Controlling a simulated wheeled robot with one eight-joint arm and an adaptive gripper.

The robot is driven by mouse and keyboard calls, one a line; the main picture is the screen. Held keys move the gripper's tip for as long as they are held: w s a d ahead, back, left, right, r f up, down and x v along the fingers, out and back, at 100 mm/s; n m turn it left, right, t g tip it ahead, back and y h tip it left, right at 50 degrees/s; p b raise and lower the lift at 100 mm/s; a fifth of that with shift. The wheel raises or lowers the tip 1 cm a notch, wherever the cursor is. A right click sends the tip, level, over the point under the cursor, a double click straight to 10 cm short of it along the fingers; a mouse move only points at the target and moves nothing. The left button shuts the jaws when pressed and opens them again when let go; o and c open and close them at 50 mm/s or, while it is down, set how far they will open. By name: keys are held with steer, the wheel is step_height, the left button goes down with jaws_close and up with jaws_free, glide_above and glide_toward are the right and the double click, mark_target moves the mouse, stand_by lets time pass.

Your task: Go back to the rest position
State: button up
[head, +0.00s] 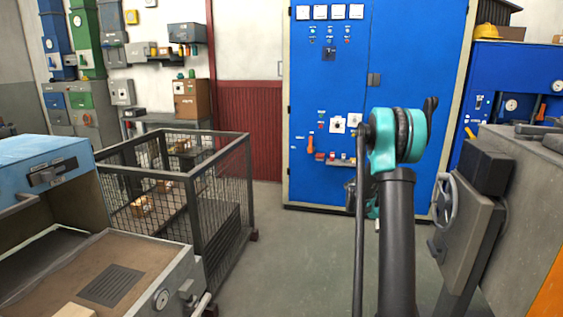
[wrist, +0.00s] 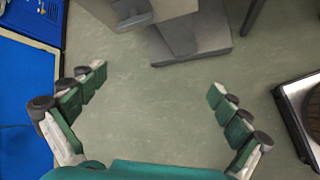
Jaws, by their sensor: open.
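My gripper (wrist: 158,97) shows in the wrist view with its two green-padded fingers spread wide apart. Nothing is between them, and only grey floor (wrist: 150,120) lies beyond. In the head view my arm rises at the right of centre in front of the blue cabinet. The arm's teal joint hides most of the gripper there, and only a small part shows below it.
A tall blue cabinet (head: 400,60) stands ahead. A wire-mesh cage (head: 222,200) and a blue-and-grey machine (head: 110,270) are on the left. A grey machine with a handwheel (head: 446,202) is close on the right. Open floor (head: 290,260) lies between them.

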steer(key=s+a+r+m+t+y, duration=0.1)
steer(key=s+a+r+m+y, duration=0.15)
steer(key=s+a, duration=0.5)
steer(key=s+a+r+m+t+y, duration=0.1)
steer(key=s+a+r+m+y, duration=0.15)
steer(key=s+a, duration=0.55)
steer(key=s+a+f+m+t+y, duration=0.1)
steer(key=s+a+f+m, duration=0.1)
steer(key=s+a, duration=0.3)
steer(key=s+a+f+m+y, duration=0.2)
steer(key=s+a, duration=0.3)
steer(key=s, duration=0.9)
steer(key=shift+f+m+t+y, duration=0.3)
steer(key=shift+f+m+t, duration=0.15)
steer(key=shift+m, duration=0.25)
steer(key=shift+a, duration=0.1)
